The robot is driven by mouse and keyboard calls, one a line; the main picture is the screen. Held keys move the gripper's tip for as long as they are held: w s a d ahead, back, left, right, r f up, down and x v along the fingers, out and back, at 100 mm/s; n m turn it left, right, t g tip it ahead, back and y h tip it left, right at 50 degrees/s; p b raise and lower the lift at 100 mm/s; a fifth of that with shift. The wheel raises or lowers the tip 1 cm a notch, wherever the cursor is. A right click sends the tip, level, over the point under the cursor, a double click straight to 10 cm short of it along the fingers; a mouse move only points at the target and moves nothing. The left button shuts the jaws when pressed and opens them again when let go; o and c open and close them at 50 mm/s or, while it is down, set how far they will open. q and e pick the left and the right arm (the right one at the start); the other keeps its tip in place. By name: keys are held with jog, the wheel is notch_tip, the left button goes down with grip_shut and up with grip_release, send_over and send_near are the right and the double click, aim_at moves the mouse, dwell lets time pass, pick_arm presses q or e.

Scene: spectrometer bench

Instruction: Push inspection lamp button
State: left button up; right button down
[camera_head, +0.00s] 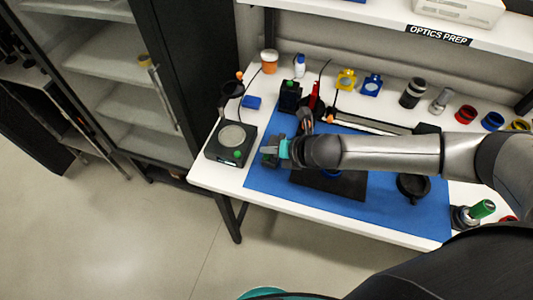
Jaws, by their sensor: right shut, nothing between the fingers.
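My right gripper (270,150) reaches in from the right over the left part of the blue mat (262,180). It is shut and empty. Just left of its fingers is a black square device (222,156) with a round grey plate (232,136) on top. A small green button (237,154) shows at its front right corner, a short gap from the fingertips. A black box (290,92) with a green spot on top stands behind the gripper. I cannot tell for sure which device is the inspection lamp. My left gripper is not in view.
My right arm covers much of the mat. Behind stand an orange cup (269,61), a white bottle (300,66), yellow (346,79) and blue (371,85) mounts and dark cylinders (412,93). A dark cabinet (190,60) stands left of the table. The front left table edge is clear.

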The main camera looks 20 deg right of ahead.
jog(key=shift+f, duration=0.4)
jog(key=shift+s+f, duration=0.1)
jog(key=shift+f, duration=0.3)
dwell(0.4)
jog(key=shift+r+p, duration=0.8)
jog(key=shift+r, duration=0.1)
notch_tip(320, 180, up, 6)
jog(key=p, duration=0.6)
